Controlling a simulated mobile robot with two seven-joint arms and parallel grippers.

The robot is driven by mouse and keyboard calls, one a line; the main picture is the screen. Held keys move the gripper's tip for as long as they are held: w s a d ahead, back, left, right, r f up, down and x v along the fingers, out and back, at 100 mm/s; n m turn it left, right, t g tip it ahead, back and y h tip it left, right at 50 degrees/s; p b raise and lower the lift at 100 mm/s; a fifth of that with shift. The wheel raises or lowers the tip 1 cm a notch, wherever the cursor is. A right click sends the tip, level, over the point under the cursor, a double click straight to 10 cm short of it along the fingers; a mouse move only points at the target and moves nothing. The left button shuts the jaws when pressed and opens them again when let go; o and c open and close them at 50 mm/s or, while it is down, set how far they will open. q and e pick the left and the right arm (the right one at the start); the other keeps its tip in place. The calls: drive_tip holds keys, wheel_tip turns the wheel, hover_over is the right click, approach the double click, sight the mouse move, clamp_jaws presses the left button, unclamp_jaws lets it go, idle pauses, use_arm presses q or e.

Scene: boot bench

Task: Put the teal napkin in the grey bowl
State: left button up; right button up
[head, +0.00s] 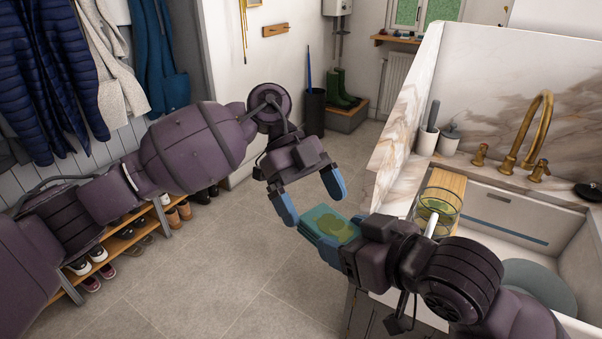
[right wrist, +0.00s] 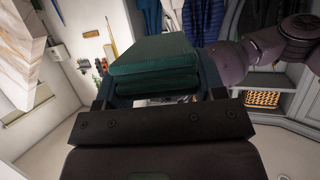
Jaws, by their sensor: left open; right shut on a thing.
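The teal napkin (head: 328,222) is a folded stack with a yellowish-green pattern on top, held over the floor beside the counter. My right gripper (head: 327,234) is shut on its near side. In the right wrist view the napkin (right wrist: 153,58) shows as folded teal layers between the fingers. My left gripper (head: 309,195) is open, with its blue fingertips just above and beyond the napkin; I cannot tell whether they touch it. A round grey dish (head: 538,284), perhaps the grey bowl, sits in the sink at the right, partly hidden by my right arm.
A clear glass vessel (head: 437,208) stands by a wooden board (head: 443,182) at the sink's left edge. A brass tap (head: 530,135) rises behind the sink (head: 510,215). A shoe rack (head: 150,222) stands at the left. The floor between is clear.

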sight(320, 212)
use_arm(q)
drive_tip(key=shift+x, duration=1.85)
drive_tip(key=c, duration=0.9)
drive_tip(key=shift+d, duration=0.1)
drive_tip(key=shift+c, duration=0.4)
use_arm(e)
drive_tip(key=o, duration=1)
